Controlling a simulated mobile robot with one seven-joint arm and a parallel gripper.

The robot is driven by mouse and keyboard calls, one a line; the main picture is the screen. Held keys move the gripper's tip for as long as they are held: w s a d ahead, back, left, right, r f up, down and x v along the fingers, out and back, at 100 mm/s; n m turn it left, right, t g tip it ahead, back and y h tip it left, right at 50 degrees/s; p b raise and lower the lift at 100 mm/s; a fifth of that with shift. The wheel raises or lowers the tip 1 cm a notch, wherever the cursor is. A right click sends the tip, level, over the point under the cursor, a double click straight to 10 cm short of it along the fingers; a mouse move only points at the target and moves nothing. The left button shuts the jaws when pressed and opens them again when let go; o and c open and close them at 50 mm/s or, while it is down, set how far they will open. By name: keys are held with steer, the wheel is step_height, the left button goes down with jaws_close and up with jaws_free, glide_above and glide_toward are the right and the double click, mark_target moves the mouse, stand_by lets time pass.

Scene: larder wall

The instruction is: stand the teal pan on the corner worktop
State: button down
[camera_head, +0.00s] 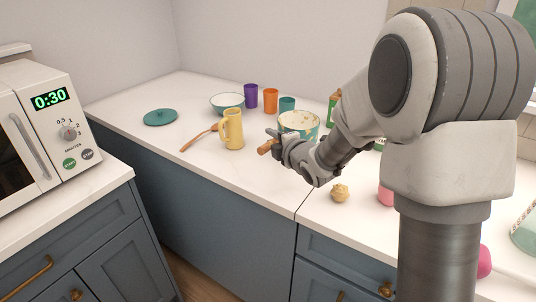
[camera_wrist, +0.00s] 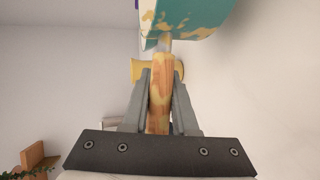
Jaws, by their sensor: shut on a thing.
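The teal pan (camera_head: 314,131), with cream patches and a wooden handle (camera_head: 265,148), is over the back part of the corner worktop (camera_head: 190,168). My gripper (camera_head: 276,143) is shut on the handle. In the wrist view the handle (camera_wrist: 160,88) lies between both fingers, and the pan's patchy teal side (camera_wrist: 190,16) shows at the top. The pan looks about level in the head view. I cannot tell whether its base touches the worktop; my gripper and arm hide part of it.
A yellow jug (camera_head: 234,131) and wooden spoon (camera_head: 198,139) are left of the pan. Behind are a bowl (camera_head: 227,108), purple (camera_head: 251,96), orange (camera_head: 270,101) and teal (camera_head: 287,104) cups. A teal lid (camera_head: 160,117) lies left.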

steer(key=shift+a+f, duration=0.3)
steer(key=shift+a, duration=0.15)
steer(key=shift+f+b, duration=0.4)
steer(key=shift+f, duration=1.65)
steer(key=c, duration=0.7)
jaws_free()
steer(key=shift+r, duration=0.1)
